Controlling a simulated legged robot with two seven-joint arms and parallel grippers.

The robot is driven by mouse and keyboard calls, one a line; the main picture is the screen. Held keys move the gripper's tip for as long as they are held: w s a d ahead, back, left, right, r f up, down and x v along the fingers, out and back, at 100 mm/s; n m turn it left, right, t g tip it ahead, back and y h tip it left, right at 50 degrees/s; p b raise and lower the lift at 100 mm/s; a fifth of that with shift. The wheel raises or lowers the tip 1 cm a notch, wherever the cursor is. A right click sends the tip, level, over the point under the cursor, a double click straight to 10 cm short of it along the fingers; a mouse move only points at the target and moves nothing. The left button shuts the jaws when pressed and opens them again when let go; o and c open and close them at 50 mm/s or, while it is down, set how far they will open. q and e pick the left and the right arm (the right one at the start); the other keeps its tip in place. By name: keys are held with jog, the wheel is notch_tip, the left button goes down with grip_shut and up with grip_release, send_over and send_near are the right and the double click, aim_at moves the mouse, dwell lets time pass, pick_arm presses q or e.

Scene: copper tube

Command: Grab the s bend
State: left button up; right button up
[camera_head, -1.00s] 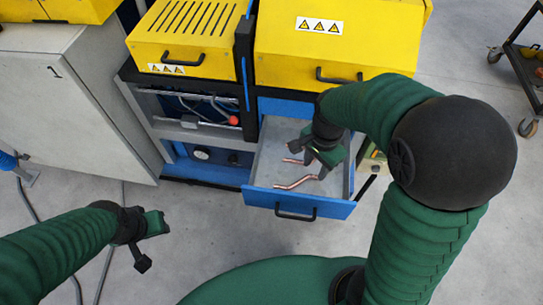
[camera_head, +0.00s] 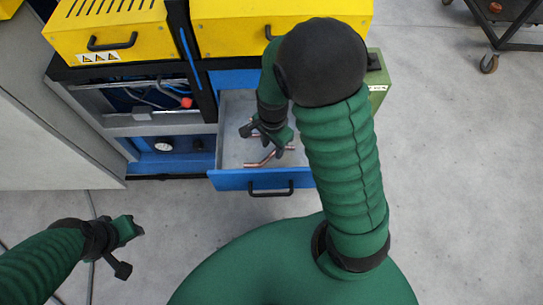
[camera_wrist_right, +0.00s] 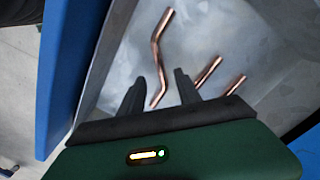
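A copper tube with a double bend, which looks like the s bend (camera_wrist_right: 160,52), lies in the open drawer. In the head view the s bend (camera_head: 257,164) shows near the drawer's front wall, partly covered by my right gripper (camera_head: 281,150). In the wrist view my right gripper (camera_wrist_right: 159,77) is open, with the lower end of the s bend showing between its two dark fingers. Nothing is gripped; the height above the tube is unclear. My left gripper (camera_head: 138,230) hangs over the floor, away from the drawer, its fingers too small to read.
Two other copper tube ends (camera_wrist_right: 208,71) and (camera_wrist_right: 235,85) lie right of the s bend, near the right finger. The blue drawer front (camera_head: 230,181) and the grey drawer walls bound the space. A yellow-topped machine (camera_head: 225,30) stands behind.

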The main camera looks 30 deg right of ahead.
aim_at(269, 156)
jog(key=f, duration=0.1)
jog(key=a+f+b, duration=0.1)
jog(key=f, duration=0.1)
jog(key=shift+a+f, duration=0.1)
jog(key=shift+f, duration=0.05)
jog(key=shift+w+a, duration=0.1)
jog(key=shift+a, duration=0.05)
jog(key=shift+c, duration=0.6)
jog(key=shift+d, duration=0.35)
jog(key=c, duration=0.7)
jog(key=shift+a, duration=0.1)
grip_shut()
jog(key=shift+a, duration=0.1)
